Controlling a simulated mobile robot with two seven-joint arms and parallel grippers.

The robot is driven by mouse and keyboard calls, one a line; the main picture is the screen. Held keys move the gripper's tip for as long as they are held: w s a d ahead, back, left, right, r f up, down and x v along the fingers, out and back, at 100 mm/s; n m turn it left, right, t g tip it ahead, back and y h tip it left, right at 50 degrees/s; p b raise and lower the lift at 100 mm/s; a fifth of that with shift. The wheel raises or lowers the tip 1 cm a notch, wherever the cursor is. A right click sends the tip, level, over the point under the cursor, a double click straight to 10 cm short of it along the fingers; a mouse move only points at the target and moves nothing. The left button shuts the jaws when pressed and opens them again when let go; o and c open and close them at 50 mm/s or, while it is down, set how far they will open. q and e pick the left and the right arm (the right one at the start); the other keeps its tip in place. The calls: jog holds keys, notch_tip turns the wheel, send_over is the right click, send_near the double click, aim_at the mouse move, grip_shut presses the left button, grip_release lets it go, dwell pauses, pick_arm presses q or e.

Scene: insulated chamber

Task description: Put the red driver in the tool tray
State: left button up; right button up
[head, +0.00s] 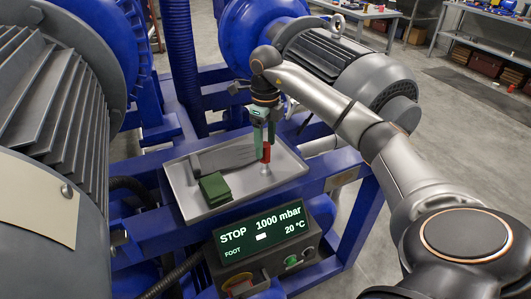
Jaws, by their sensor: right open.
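The red driver (266,153) stands roughly upright at the right part of the grey metal tray (181,192), its red handle uppermost and a pale part below it. My right gripper (265,147) reaches down over it from above, its green fingers open around or just beside the top of the handle. I cannot tell whether the fingers touch it. The tray lies on the blue frame and is taken here as the tool tray. My left gripper is out of view.
A control box (265,240) reading STOP, 1000 mbar, stands in front. Large motors flank the tray left and behind. Workbenches (490,15) stand at the back right.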

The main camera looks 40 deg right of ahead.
notch_tip(320, 180, up, 6)
jog(key=shift+r, duration=0.1)
